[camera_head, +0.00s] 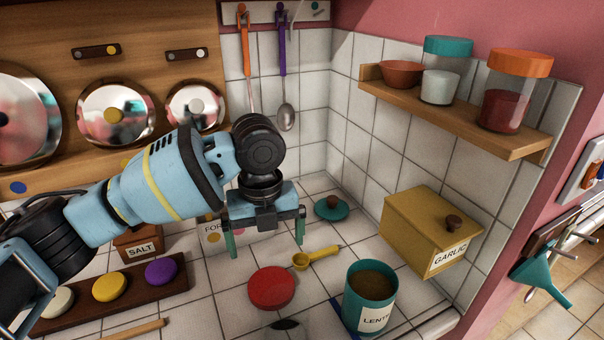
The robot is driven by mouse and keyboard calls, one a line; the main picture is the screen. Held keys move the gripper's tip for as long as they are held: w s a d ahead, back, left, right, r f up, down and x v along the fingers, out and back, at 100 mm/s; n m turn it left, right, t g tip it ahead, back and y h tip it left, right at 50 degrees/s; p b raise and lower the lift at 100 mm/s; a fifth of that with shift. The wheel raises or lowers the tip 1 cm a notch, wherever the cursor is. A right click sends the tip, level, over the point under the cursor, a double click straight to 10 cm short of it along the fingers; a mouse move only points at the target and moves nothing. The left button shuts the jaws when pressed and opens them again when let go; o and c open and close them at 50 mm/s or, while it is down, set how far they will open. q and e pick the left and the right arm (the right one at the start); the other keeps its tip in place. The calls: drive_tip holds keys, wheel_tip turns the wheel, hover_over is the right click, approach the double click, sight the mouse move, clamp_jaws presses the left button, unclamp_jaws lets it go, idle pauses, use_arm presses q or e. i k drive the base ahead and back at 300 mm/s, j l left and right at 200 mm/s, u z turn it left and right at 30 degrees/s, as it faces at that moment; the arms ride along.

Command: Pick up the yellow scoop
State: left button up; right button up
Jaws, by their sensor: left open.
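The yellow scoop (316,257) lies on the white tiled counter, its round bowl at the left and its handle pointing right and slightly back. My left gripper (266,246) hangs above the counter, just left of the scoop. Its two green fingers are spread wide and hold nothing. The right finger is close to the scoop in the picture; I cannot tell how high it is above it. My right gripper is not in view.
A red disc (272,288) and a teal lentil canister (370,299) are in front of the scoop. A teal lid (331,208) lies behind it. A yellow garlic box (433,231) stands right. A salt box (138,243) and a dark tray (132,290) with coloured discs are left.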

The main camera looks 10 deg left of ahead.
sight(301, 260)
drive_tip(key=k, duration=1)
